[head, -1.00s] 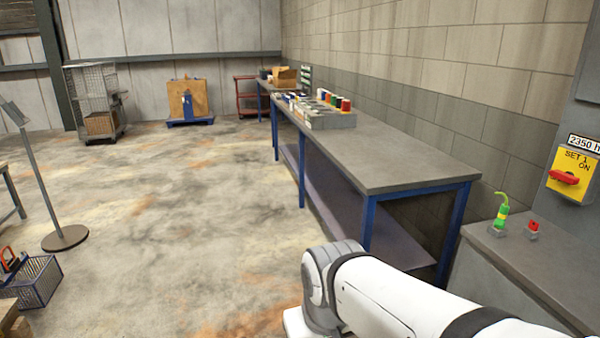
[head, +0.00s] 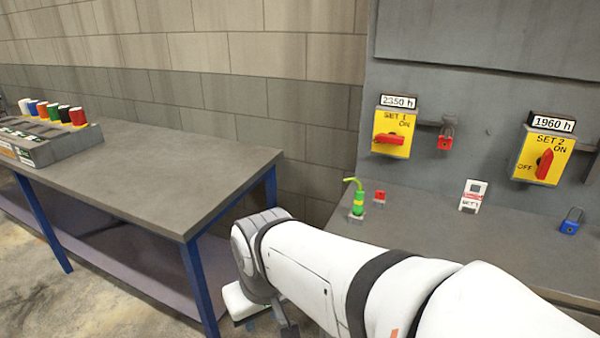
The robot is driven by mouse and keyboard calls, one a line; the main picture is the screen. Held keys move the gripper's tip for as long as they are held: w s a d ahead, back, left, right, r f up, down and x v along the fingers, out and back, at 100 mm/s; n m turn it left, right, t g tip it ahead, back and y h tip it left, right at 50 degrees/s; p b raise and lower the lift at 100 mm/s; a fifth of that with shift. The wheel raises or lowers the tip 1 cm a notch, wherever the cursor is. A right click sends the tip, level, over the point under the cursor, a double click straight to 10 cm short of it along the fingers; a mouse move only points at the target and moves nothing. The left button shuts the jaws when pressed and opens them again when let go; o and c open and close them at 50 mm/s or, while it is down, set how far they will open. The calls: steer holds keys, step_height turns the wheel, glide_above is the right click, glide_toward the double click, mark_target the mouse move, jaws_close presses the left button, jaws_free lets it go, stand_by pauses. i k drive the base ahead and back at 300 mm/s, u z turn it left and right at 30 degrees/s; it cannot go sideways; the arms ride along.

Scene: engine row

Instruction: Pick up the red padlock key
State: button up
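A small red item (head: 380,196), which looks like the red key in a small grey holder, sits on the grey ledge below the SET 1 switch. It is too small to make out its shape. A red padlock (head: 446,138) hangs on a bracket right of that switch. My white arm reaches across the lower middle of the view, in front of the ledge.
A green bottle-like item (head: 358,200) stands close left of the red item. A tag card (head: 473,195) and a blue padlock (head: 571,221) are on the ledge to the right. The SET 1 switch (head: 393,133) and SET 2 switch (head: 543,156) are above. A workbench (head: 170,180) stands left.

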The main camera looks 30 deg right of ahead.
mark_target(380, 194)
steer(key=z, duration=0.7)
steer(key=i, duration=1.05)
steer(key=z, duration=0.5)
steer(key=k, duration=0.85)
steer(key=z, duration=0.2)
steer(key=i, duration=0.9)
steer(key=u, duration=0.1)
